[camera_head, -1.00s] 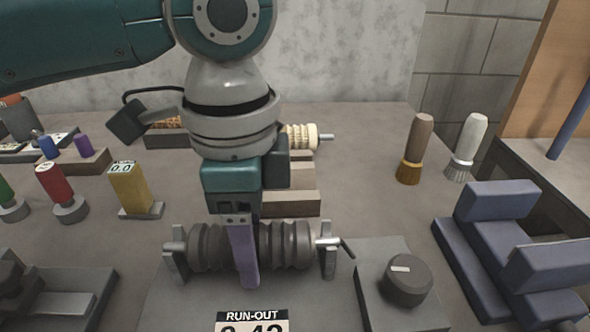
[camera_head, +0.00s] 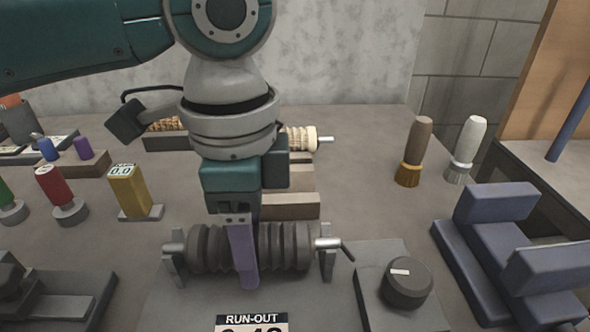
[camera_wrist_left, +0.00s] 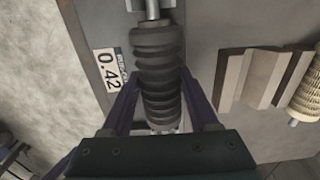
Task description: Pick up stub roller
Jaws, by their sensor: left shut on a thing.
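The stub roller is a dark grey ribbed roller (camera_head: 285,246) with metal shaft ends, lying across two upright supports of the run-out stand (camera_head: 190,305). It also shows in the left wrist view (camera_wrist_left: 157,65). My left gripper (camera_head: 243,270) comes down from above, its purple fingers on both sides of the roller's body. In the left wrist view the fingers (camera_wrist_left: 159,92) straddle the roller, shut on it. The shaft ends still appear at the supports; whether the roller is lifted slightly is hard to tell. The display below reads RUN-OUT 0.42 (camera_head: 251,322). My right gripper is not in view.
A knob box (camera_head: 407,283) stands right of the stand, with blue V-blocks (camera_head: 490,245) farther right. Two brushes (camera_head: 412,150) stand behind. A pale ribbed roller (camera_head: 300,138) lies on a wooden rack behind. Coloured gauges (camera_head: 130,190) stand at left.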

